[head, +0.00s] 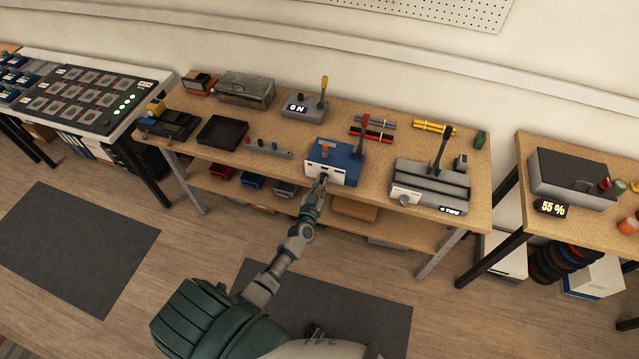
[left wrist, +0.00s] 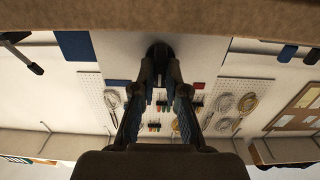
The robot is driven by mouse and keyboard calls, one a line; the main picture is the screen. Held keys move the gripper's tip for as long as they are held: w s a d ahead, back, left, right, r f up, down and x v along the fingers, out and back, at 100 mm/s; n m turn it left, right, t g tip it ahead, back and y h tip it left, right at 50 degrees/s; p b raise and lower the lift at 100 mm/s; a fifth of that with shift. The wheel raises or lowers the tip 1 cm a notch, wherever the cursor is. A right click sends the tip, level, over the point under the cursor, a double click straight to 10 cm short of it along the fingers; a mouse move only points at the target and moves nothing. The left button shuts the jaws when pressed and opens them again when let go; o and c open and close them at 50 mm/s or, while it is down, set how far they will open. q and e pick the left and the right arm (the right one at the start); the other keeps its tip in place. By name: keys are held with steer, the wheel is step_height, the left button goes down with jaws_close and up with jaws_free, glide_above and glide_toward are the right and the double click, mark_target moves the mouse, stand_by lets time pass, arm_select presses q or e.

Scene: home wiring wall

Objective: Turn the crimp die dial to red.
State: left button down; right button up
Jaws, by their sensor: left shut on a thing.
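The blue crimp machine (head: 345,163) stands at the front edge of the middle workbench, with a white front panel, an orange part on top and a dark lever with a red end at its right. My left gripper (head: 322,181) reaches up to the white front panel. In the left wrist view the left gripper (left wrist: 160,80) is shut on a dark round dial (left wrist: 159,50) on the pale panel. The fingers hide much of the dial, and I cannot read its setting or colour marks. My right gripper is not in view.
A grey machine (head: 430,184) with a dark lever stands to the right on the workbench (head: 285,165). A small rail with knobs (head: 268,150) lies to the left. A grey box with an "ON" display (head: 304,106) stands behind. The floor in front is clear.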

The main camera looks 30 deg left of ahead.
arm_select(q)
steer(key=n, duration=0.4)
steer(key=shift+d+f, duration=0.1)
steer(key=shift+n, duration=1.1)
steer(key=n+b, duration=0.1)
steer(key=n, duration=0.3)
steer(key=shift+f, duration=0.15)
steer(key=shift+n, duration=0.5)
steer(key=shift+a+n, duration=0.2)
steer(key=shift+n, duration=0.3)
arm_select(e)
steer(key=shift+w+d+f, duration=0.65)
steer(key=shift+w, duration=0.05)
